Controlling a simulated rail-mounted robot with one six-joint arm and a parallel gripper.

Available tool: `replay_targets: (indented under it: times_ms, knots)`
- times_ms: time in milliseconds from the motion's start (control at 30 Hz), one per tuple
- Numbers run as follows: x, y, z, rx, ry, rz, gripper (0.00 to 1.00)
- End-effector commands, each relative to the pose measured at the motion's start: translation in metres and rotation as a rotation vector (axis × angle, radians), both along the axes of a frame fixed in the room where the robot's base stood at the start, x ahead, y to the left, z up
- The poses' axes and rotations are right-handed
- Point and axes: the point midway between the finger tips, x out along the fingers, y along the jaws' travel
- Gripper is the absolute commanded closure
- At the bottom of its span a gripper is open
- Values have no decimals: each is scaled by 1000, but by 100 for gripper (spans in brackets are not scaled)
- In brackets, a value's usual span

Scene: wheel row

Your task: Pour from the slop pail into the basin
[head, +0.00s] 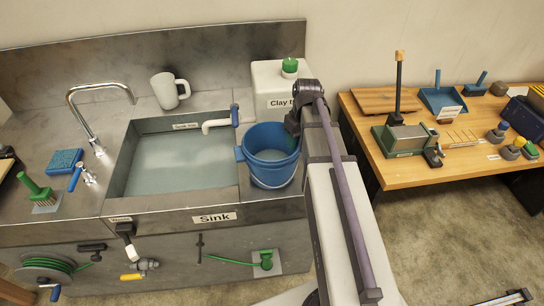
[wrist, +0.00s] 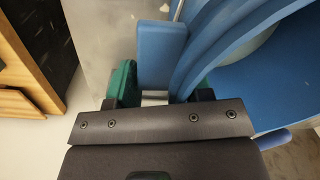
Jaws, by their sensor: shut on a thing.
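The blue slop pail (head: 270,172) is upright at the counter's right end, beside the basin; I cannot tell whether it touches the counter. A blue tab stands on its left side and a thin wire bail hangs across its front. My gripper (head: 293,128) is at the pail's right rim, shut on it. In the wrist view my gripper (wrist: 155,92) has green-padded fingers around a blue block on the pail (wrist: 225,65).
A white pipe with a blue-handled valve (head: 218,124) sits at the basin's back right. A tap (head: 95,115) arches at its left. A white mug (head: 167,90) and white container (head: 270,85) stand behind. A wooden workbench (head: 375,170) with tools is at right.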

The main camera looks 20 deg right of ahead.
Motion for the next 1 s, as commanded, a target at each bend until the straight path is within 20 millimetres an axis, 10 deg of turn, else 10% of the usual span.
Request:
replay_targets:
  times_ms: [1000]
  knots:
    - [0, 0, 21, 1, 0, 0, 97]
